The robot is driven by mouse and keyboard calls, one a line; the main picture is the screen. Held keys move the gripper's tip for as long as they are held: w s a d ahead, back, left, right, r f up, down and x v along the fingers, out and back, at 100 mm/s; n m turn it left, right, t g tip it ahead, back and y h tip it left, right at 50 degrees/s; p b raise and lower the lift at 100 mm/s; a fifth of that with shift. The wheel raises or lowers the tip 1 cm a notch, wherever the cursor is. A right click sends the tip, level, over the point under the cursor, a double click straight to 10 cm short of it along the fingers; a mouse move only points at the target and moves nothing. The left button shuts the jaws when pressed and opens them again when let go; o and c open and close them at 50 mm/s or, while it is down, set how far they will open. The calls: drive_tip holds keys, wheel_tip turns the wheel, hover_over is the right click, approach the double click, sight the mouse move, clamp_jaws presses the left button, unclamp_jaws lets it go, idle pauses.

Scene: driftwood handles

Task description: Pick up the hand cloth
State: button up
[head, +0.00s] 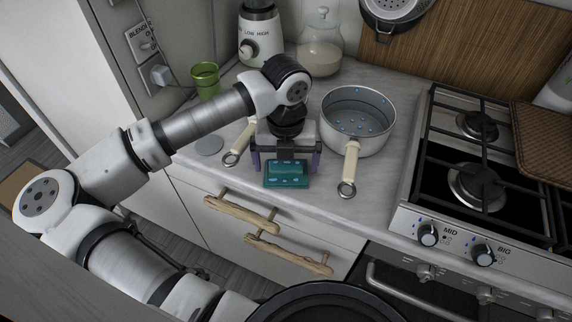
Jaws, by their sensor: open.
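The hand cloth (287,181) is a folded teal cloth on the pale countertop, close to its front edge, in the head view. My gripper (286,168) is open above the countertop, with one finger to the left of the cloth and one to the right. The gripper's crossbar covers the area just behind the cloth. I cannot tell whether the fingers touch the cloth or how high they are above the counter.
A metal pot (358,122) stands right of my gripper, its cream handle (350,168) pointing to the front edge. Another cream handle (240,143) lies to the left. A green cup (205,80), blender (260,35) and glass jar (320,45) stand behind. The gas stove (480,165) is at right.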

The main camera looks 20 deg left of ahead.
drive_tip(key=shift+f, duration=0.45)
drive_tip(key=c, duration=0.8)
drive_tip(key=shift+o, duration=0.2)
drive_tip(key=shift+r, duration=0.1)
